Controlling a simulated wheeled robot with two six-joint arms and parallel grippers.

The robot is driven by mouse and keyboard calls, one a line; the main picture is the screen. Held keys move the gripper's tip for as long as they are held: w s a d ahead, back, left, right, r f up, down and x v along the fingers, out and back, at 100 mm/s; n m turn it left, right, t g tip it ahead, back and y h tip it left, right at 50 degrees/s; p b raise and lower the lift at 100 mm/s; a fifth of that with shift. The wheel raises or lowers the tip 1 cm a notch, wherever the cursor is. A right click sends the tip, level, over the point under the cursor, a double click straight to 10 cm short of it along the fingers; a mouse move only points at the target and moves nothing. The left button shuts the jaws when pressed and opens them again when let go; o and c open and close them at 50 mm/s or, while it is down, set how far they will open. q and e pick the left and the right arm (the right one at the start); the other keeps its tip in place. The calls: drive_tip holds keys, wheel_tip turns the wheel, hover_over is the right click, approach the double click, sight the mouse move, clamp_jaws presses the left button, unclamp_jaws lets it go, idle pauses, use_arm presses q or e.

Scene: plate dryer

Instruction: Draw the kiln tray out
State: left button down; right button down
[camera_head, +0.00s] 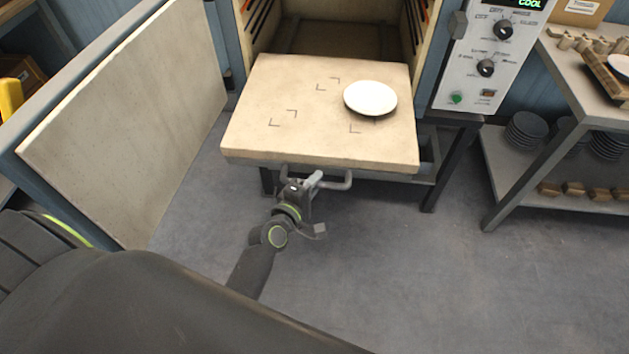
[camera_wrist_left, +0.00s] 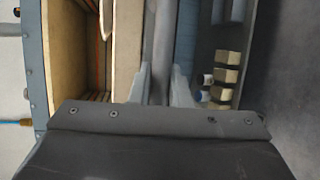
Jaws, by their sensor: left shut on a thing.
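The kiln tray (camera_head: 250,125) is a thick cream slab that sticks out of the open kiln (camera_head: 330,28) toward me. A white plate (camera_head: 370,98) lies on its right half, over one of the dark corner marks. A grey bar handle (camera_head: 346,183) runs along the tray's front edge. My left gripper (camera_head: 307,182) is shut on the handle, near its middle. In the left wrist view the handle (camera_wrist_left: 162,45) runs between the two fingers (camera_wrist_left: 162,85), and the tray's edge (camera_wrist_left: 128,45) is beside it. My right gripper is not in view.
The kiln door (camera_head: 125,120) stands open at the left. A control panel (camera_head: 490,55) reading COOL is right of the kiln. A shelf table (camera_head: 560,75) with dark plates (camera_head: 525,130) and wooden blocks (camera_head: 572,188) stands at the right. The floor in front is clear.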

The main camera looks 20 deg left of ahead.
use_arm(q)
drive_tip(key=shift+f, duration=0.1)
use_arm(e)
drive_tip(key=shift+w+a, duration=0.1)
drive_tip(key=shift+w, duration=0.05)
use_arm(q)
drive_tip(key=c, duration=1.4)
unclamp_jaws()
drive_tip(key=shift+o, duration=0.2)
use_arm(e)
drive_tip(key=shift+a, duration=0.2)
